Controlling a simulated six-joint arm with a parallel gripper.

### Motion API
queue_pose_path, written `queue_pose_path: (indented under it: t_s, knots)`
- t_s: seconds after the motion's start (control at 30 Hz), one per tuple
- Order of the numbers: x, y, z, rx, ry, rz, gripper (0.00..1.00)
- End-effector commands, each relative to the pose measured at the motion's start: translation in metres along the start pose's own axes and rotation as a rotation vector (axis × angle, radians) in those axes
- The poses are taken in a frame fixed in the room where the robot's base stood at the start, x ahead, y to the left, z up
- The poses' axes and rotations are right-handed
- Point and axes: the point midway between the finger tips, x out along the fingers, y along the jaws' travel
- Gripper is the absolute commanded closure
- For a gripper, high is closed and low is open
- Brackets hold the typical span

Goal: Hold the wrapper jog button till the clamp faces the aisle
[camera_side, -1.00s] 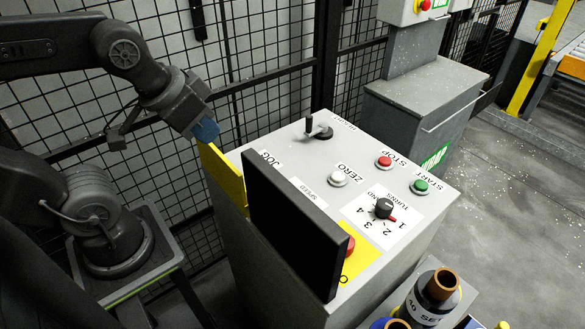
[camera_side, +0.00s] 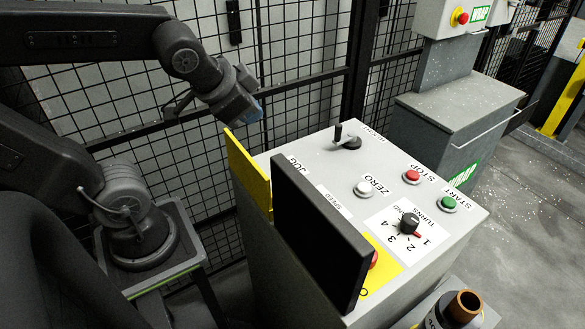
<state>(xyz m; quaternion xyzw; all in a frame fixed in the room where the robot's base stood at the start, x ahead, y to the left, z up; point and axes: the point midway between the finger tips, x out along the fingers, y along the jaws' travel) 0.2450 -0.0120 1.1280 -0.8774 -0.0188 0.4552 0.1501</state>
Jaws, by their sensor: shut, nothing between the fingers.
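The grey control console (camera_side: 312,157) stands in the middle of the side view. Its JOG label (camera_side: 298,165) shows near the left edge of the top. The jog button itself is not visible; the upright black panel (camera_side: 318,240) and the yellow plate (camera_side: 248,170) block part of that side. The wrapper's clamp is not in view.
The console top also carries a black lever (camera_side: 346,138), white ZERO button (camera_side: 362,188), red STOP button (camera_side: 411,176), green START button (camera_side: 448,202) and TURNS knob (camera_side: 409,222). A mesh fence (camera_side: 290,40) runs behind. A brown-cored roll (camera_side: 466,304) stands at front right.

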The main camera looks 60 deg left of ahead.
Motion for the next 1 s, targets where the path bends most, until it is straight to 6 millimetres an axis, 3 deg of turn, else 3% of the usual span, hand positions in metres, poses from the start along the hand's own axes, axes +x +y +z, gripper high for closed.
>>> queue_pose_path:
  t_s: [0.1, 0.23, 0.4, 0.53, 0.77, 1.0]
  knots:
    - [0.021, -0.033, -0.025, 0.245, 0.082, -0.146, 1.0]
    - [0.039, -0.062, -0.054, 0.565, 0.167, -0.282, 1.0]
    - [0.064, -0.082, -0.084, 1.011, 0.264, -0.396, 1.0]
    - [0.085, -0.085, -0.097, 1.365, 0.346, -0.429, 1.0]
    - [0.124, -0.074, -0.089, 1.968, 0.544, -0.357, 1.0]
    - [0.149, -0.06, -0.045, 2.421, 0.828, -0.159, 1.0]
